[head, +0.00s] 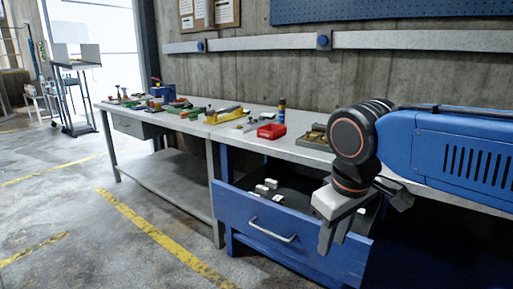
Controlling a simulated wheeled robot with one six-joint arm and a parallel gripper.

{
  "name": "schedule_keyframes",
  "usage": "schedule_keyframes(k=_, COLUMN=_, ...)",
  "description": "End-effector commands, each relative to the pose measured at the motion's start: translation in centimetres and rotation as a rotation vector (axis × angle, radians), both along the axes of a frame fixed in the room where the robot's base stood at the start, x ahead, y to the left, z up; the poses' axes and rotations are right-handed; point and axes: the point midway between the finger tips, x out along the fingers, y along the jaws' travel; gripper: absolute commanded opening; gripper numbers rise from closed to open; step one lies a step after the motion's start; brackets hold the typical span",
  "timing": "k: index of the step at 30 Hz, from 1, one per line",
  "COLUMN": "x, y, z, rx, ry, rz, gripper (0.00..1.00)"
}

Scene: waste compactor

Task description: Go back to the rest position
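My gripper (335,236) hangs at the end of my blue arm, fingers pointing down, in front of and over the right part of the open blue drawer (262,228). Its two fingers show a narrow gap between them, and I see nothing held there, though the angle makes the opening hard to judge. The drawer is pulled out from the workbench (190,122), and several small white objects (266,187) lie inside it. My gripper hides the drawer's right part.
On the bench stand a red bin (271,131), a yellow-handled tool (223,115), a small bottle (282,110) and a tray (315,137). A concrete wall (350,72) stands behind. A wheeled stand (77,90) is at the far left. The floor at left is clear, with yellow lines (160,235).

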Motion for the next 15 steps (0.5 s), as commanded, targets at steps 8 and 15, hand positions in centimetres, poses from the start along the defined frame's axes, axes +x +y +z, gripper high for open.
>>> schedule_keyframes(k=8, x=-1.8, y=-6.2, z=-4.3, rx=0.073, ry=-0.064, rz=-0.203, gripper=0.28)
schedule_keyframes(k=15, x=-3.9, y=-10.3, z=-8.2, rx=0.127, ry=-0.129, rz=-0.376, gripper=0.28)
